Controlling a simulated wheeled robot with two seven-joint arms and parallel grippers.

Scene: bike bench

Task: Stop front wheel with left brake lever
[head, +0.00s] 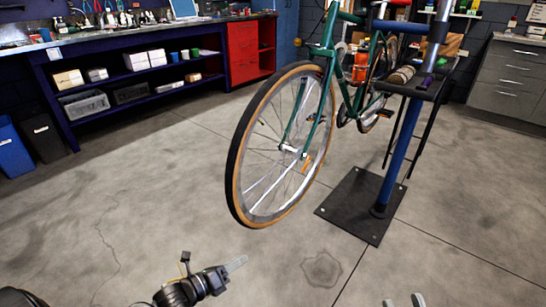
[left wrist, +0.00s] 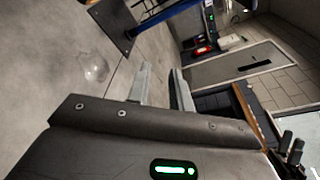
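The green bike's front wheel (head: 234,178) hangs in the middle of the head view, with a tan-walled black tyre; one frame does not tell whether it is turning. The handlebar and left brake lever are not in view; the top of the bike is cut off by the frame's upper edge. My left gripper (head: 236,264) is low in front of the wheel, apart from it. In the left wrist view its two fingers (left wrist: 160,86) are apart with nothing between them. My right gripper (head: 404,299) shows only two separated fingertips at the bottom edge, empty.
A blue stand post (head: 400,150) on a black base plate (head: 362,205) stands right of the wheel. A workbench with shelves (head: 140,75) and a red cabinet (head: 243,52) line the back left. Grey drawers (head: 508,82) stand at the right. The floor in front is clear.

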